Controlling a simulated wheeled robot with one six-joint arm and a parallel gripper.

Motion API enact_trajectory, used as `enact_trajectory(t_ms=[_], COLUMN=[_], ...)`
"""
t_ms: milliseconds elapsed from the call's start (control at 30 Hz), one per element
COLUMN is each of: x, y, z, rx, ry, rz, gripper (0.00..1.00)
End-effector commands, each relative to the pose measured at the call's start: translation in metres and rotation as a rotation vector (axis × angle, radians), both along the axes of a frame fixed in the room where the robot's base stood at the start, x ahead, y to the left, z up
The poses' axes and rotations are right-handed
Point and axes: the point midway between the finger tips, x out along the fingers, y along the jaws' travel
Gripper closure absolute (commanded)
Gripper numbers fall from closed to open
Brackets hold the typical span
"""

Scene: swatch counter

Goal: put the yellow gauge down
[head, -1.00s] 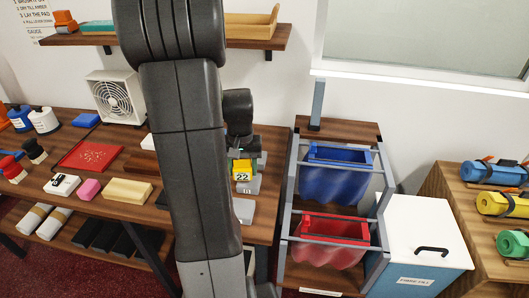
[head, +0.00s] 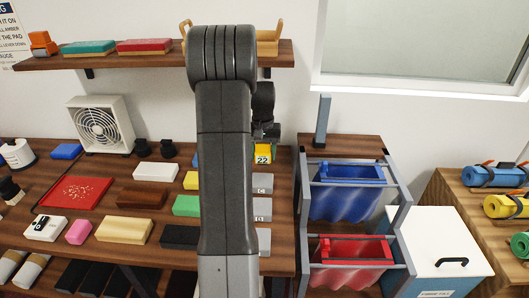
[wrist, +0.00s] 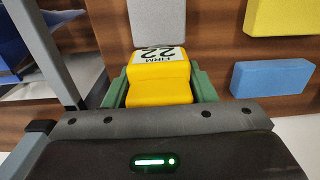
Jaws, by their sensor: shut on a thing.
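The yellow gauge (wrist: 158,82) is a small stepped block with a white label reading "FIRM 22". It sits between the green fingers of my gripper (wrist: 160,90) in the wrist view, and the gripper is shut on it. In the head view the gauge (head: 262,154) shows just right of my arm, over the back right part of the wooden counter (head: 283,215). My arm hides much of the gripper there. I cannot tell whether the gauge touches the counter.
Grey blocks (head: 262,183) lie along the counter's right side. A white block (head: 155,172), brown block (head: 141,198) and green block (head: 186,206) lie left of my arm. A metal rack with a blue bin (head: 345,195) and red bin (head: 350,262) stands right of the counter.

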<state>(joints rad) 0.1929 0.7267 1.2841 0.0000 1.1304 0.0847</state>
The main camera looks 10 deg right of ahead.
Motion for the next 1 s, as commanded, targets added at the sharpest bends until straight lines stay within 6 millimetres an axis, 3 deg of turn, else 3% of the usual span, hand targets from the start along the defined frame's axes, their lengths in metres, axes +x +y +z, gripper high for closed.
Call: enact_trajectory(t_ms=[100,367,500,1000], x=[0.028,0.075,0.073,0.077], y=[-0.008,-0.021,-0.021,-0.022], z=[0.002,0.002,-0.022,-0.067], rx=[0.0,0.0,0.001,0.0], ry=[0.0,-0.001,0.004,0.001], rz=[0.0,0.0,0.0,0.0], gripper=[0.67,0.67,0.67,0.67])
